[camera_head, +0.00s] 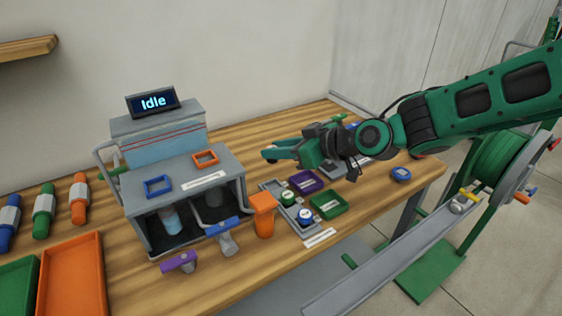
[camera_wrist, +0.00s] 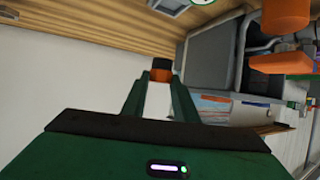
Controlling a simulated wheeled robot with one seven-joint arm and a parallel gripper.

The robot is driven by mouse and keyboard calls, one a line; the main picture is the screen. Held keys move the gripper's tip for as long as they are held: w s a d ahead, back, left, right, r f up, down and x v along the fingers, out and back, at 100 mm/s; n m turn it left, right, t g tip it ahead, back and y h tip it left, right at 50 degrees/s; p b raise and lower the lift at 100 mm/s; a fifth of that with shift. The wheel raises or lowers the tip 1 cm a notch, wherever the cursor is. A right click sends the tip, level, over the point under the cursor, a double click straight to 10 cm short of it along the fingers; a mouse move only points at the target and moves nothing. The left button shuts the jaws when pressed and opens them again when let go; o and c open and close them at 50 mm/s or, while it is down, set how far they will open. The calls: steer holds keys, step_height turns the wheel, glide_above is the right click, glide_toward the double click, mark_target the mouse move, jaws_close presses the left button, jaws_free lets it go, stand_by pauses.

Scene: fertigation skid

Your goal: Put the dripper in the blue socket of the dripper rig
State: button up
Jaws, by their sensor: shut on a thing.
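My gripper (camera_head: 274,153) is above the table, to the right of the grey rig, with its fingers pointing left. In the wrist view the fingers (camera_wrist: 160,82) are shut on a small orange piece with a dark top (camera_wrist: 161,68), likely the dripper. In the head view the held piece is hardly visible. The grey rig (camera_head: 190,166) has an "Idle" display. On its top are a blue square frame (camera_head: 158,187), which looks like the blue socket, and an orange square frame (camera_head: 205,158). Both look empty. The held piece is apart from the rig.
A grey tray (camera_head: 272,186) with round pieces lies right of the rig, beside purple (camera_head: 306,181) and green (camera_head: 328,205) trays. Colored bottles (camera_head: 43,210) and an orange bin (camera_head: 71,281) are left.

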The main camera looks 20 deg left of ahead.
step_height(320, 180, up, 5)
steer(key=w+d, duration=0.1)
steer(key=w, duration=0.1)
steer(key=w+d+f+m+t+h, duration=0.2)
steer(key=w+d+f, duration=0.1)
steer(key=d, duration=0.8)
steer(key=w+d+f+m+t+h, duration=0.1)
steer(key=w+d, duration=0.5)
steer(key=d, duration=0.6)
steer(key=w+d+f+m+t+h, duration=0.2)
steer(key=w+d+f+m+t, duration=0.2)
steer(key=d, duration=0.7)
steer(key=shift+w+d+f+m+h, duration=0.15)
steer(key=shift+w+f+m, duration=0.2)
steer(key=shift+f, duration=0.25)
steer(key=shift+w+d+f+m+h, duration=0.1)
steer(key=shift+w+f+m+h, duration=0.1)
steer(key=shift+f+m, duration=0.3)
steer(key=d+f+m+t+h, duration=0.1)
steer(key=d+f+m+h, duration=0.1)
steer(key=d, duration=1.1)
steer(key=shift+s+d+f+h, duration=0.2)
steer(key=shift+s+f+h, duration=0.25)
steer(key=shift+f, duration=0.5)
steer(key=shift+d+m, duration=0.1)
steer(key=shift+m, duration=0.15)
